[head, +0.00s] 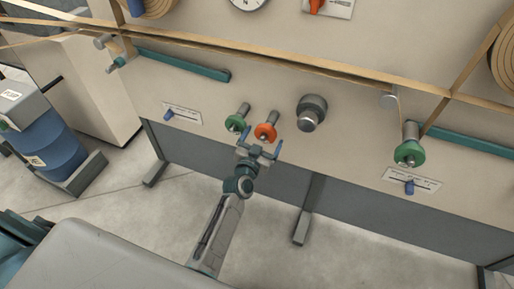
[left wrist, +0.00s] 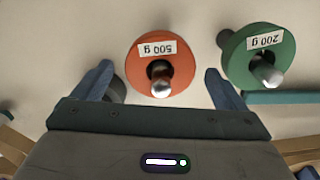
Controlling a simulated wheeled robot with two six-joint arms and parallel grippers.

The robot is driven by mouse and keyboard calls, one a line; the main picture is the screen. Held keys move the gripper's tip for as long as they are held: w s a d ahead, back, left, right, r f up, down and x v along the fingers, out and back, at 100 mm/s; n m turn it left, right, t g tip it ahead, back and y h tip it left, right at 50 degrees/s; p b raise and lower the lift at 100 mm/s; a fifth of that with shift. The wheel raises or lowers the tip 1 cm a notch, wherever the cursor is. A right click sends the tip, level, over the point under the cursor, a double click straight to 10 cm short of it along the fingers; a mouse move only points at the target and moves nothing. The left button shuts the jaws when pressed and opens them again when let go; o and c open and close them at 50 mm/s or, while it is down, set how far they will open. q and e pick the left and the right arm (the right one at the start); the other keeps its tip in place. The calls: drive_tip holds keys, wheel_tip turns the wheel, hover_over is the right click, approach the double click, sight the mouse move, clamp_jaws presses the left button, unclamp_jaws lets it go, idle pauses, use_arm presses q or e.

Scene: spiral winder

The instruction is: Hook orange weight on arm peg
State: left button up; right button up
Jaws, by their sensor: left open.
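The orange weight (head: 266,131) is a disc on a metal peg on the cream panel. In the left wrist view it (left wrist: 142,67) bears an upside-down "500 g" label. My left gripper (head: 259,146) is open just in front of it, with one blue finger to each side in the wrist view; contact cannot be told. A green weight (head: 236,123), labelled "200 g" in the wrist view (left wrist: 257,52), hangs on the neighbouring peg. Teal arms (head: 185,66) lie at left and right of the panel. A second green weight (head: 409,155) sits on a peg by the right arm (head: 470,141).
A large grey knob (head: 312,112) juts out right of the orange weight. Tan strips (head: 290,64) cross the panel above. A blue drum (head: 50,143) stands at far left.

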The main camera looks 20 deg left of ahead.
sight(266, 133)
use_arm(q)
drive_tip(key=shift+w, duration=1.6)
